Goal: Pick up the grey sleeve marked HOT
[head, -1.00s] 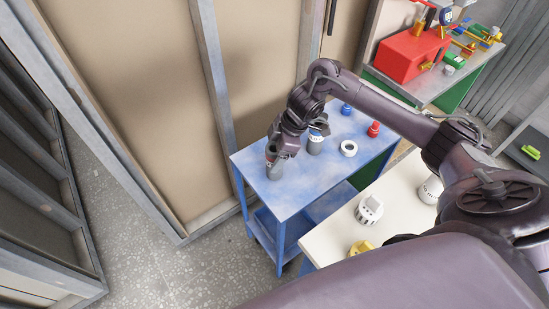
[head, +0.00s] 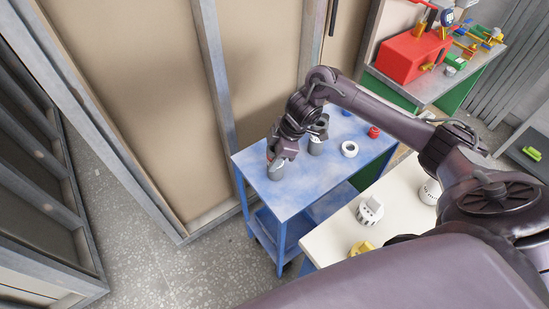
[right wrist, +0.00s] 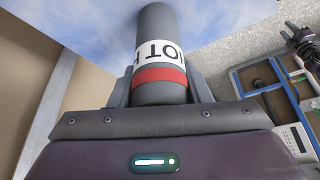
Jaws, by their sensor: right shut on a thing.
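The grey sleeve marked HOT (head: 276,174) is near the left end of the blue cart top. In the right wrist view the sleeve (right wrist: 158,25) shows a white label with upside-down HOT lettering and a red band. My right gripper (head: 275,157) is shut on it from above, a finger on either side; in the head view the gripper hides its upper part. I cannot tell whether its base touches the cart.
Another grey sleeve (head: 315,147) stands close to the right on the blue cart (head: 300,190), with a white ring (head: 349,149) and a red piece (head: 374,132) beyond. A cream table (head: 330,236) holds a white piece (head: 369,211) and a yellow piece (head: 361,248). A panelled wall stands behind the cart.

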